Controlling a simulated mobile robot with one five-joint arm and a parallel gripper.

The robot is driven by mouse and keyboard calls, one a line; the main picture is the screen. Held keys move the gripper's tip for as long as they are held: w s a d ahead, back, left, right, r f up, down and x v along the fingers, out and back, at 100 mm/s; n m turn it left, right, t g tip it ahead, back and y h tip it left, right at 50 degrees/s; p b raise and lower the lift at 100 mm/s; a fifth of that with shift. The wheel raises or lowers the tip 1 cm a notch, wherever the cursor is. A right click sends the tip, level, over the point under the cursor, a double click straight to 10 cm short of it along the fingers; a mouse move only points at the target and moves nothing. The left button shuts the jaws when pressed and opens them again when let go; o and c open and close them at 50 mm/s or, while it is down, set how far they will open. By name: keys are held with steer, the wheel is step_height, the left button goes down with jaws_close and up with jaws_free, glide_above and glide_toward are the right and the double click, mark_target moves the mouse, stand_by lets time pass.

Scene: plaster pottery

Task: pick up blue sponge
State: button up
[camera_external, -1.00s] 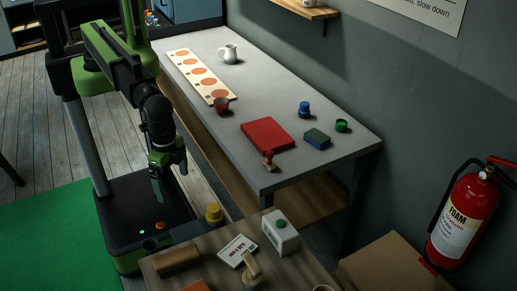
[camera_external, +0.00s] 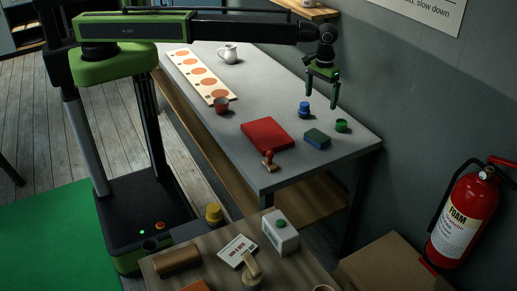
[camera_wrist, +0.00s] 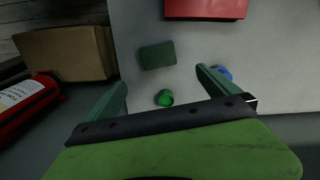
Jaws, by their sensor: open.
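The blue sponge (camera_external: 316,140) lies flat on the grey table, near its right end. It is a small block with a dark green top and blue sides. In the wrist view its green top (camera_wrist: 158,55) shows just beyond the fingertips, roughly between them across the picture. My gripper (camera_external: 321,104) is open and empty, pointing down, raised above the table's right part. In the wrist view the two green fingers of my gripper (camera_wrist: 162,78) are spread apart, touching nothing.
A green jar (camera_external: 341,126) and a blue bottle (camera_external: 305,110) stand close to the sponge. A red pad (camera_external: 267,135) and a red-handled stamp (camera_external: 269,160) lie to its left. The wall (camera_external: 400,80) borders the table's far side.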

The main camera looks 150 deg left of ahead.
steer(key=b, duration=1.1)
glide_above(317, 136)
steer(key=f, duration=1.1)
steer(key=shift+s+a+f, duration=0.15)
steer(key=shift+s+f, duration=0.15)
steer(key=shift+s, duration=0.05)
steer(key=f+b, duration=0.4)
steer(key=f, duration=0.1)
steer(key=shift+w+d+f+b, duration=0.1)
steer(key=shift+w+d+b, duration=0.15)
steer(key=shift+b, duration=0.15)
steer(key=shift+r, duration=0.2)
steer(key=shift+c, duration=0.4)
steer(key=c, duration=1.1)
steer(key=shift+o, duration=0.2)
